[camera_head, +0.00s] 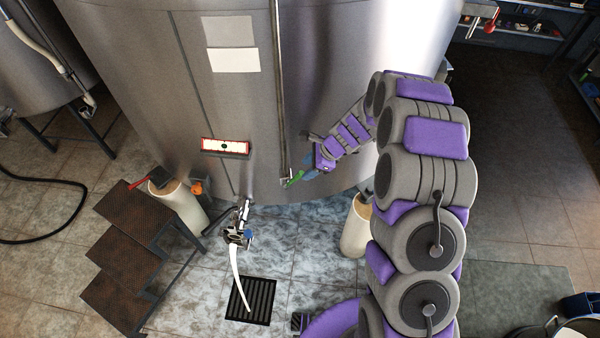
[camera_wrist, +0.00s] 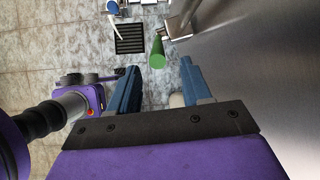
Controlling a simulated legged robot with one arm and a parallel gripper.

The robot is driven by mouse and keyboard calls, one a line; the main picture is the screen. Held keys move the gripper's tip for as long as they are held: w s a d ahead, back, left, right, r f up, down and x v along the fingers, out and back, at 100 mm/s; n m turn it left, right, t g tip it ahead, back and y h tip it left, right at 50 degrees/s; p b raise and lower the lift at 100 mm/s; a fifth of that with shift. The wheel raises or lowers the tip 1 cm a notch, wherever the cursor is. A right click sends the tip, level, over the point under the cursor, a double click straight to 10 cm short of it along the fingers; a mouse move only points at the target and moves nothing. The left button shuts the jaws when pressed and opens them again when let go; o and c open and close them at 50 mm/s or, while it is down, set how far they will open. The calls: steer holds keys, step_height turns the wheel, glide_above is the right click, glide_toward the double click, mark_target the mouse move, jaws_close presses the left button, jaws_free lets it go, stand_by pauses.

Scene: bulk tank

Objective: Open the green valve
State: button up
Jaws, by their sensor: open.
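The green valve handle (camera_head: 295,178) is at the lower front of the large steel tank (camera_head: 240,110), at the foot of a vertical pipe. In the wrist view the green handle (camera_wrist: 157,52) lies just beyond and between my two blue fingers, with no finger seen touching it. My gripper (camera_head: 310,168) is right beside the handle in the head view. In the wrist view my gripper (camera_wrist: 159,72) is open, its fingers spread apart with nothing between them. A metal fitting (camera_wrist: 180,27) joins the handle to the tank side.
Rusty steps (camera_head: 135,235) stand at left. A metal outlet (camera_head: 238,232) with a white hose (camera_head: 240,280) hangs over a floor drain (camera_head: 251,301). A cream tank leg (camera_head: 357,228) stands right of the handle. The tank wall (camera_wrist: 260,70) is close on the right in the wrist view.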

steer(key=v, duration=0.9)
steer(key=s+d+r+n+g+h+b, duration=0.1)
steer(key=s+d+r+n+b, duration=0.25)
steer(key=s, duration=0.55)
steer(key=s+r+n+g+h+b, duration=0.1)
steer(key=s+r+n+b, duration=0.1)
steer(key=s+r+n, duration=0.55)
steer(key=s+d+f+n+h+b, duration=0.1)
steer(key=s+d+n+h+b, duration=0.1)
steer(key=s, duration=0.9)
steer(key=s+d+f+n+h+b, duration=0.2)
steer(key=s+d, duration=0.4)
steer(key=s, duration=0.5)
steer(key=shift+d+f+n+b, duration=0.25)
steer(key=shift+d+n+b, duration=0.15)
steer(key=shift+n, duration=0.5)
steer(key=shift+a, duration=0.15)
